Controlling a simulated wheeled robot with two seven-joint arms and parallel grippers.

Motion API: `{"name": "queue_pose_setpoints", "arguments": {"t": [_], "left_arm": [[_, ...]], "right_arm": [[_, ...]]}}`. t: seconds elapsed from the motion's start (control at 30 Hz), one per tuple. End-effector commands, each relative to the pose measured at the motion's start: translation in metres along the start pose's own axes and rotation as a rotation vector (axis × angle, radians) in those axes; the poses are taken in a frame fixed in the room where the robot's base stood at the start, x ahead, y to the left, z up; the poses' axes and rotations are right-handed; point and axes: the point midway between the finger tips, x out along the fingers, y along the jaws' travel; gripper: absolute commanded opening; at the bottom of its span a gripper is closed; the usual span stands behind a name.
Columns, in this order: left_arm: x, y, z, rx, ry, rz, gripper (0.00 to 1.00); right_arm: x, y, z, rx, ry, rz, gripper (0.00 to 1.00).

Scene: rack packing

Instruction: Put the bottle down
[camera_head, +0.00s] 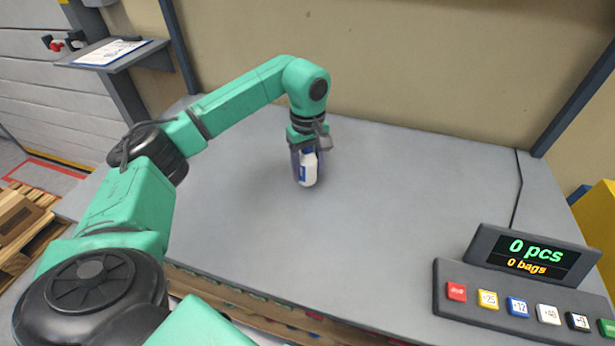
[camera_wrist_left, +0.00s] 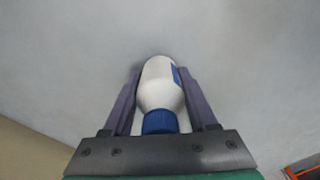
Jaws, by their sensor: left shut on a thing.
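A white bottle with a blue cap and a blue label (camera_head: 308,172) is upright over the grey table (camera_head: 400,200), towards its back. My left gripper (camera_head: 304,166) points down and is shut on the bottle, one finger on each side. In the left wrist view the bottle (camera_wrist_left: 160,88) lies between the two purple-grey fingers (camera_wrist_left: 160,100), its cap towards the palm. Its base is at or very near the table top; I cannot tell whether it touches. My right gripper is not in view.
A counter display (camera_head: 533,255) with a row of coloured buttons stands at the front right. A wall (camera_head: 420,60) closes the back of the table. A small shelf with a clipboard (camera_head: 113,52) is at the upper left. The table around the bottle is clear.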

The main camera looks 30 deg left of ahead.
Motion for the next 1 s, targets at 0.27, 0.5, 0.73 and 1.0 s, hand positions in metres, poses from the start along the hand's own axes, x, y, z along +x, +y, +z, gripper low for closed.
{"name": "queue_pose_setpoints", "arguments": {"t": [0.27, 0.5, 0.73, 1.0], "left_arm": [[0.034, 0.0, 0.0, 0.0, 0.0, -0.001, 0.0], [0.038, 0.0, 0.0, 0.0, 0.0, -0.002, 0.0], [0.036, -0.001, 0.0, 0.0, 0.0, -0.002, 0.88], [0.025, 0.0, 0.0, 0.001, 0.001, 0.0, 0.88]], "right_arm": [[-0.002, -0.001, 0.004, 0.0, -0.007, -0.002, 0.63], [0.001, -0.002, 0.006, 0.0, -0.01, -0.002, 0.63], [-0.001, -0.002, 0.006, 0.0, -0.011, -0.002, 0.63], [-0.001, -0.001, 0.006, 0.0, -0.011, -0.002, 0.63]]}}
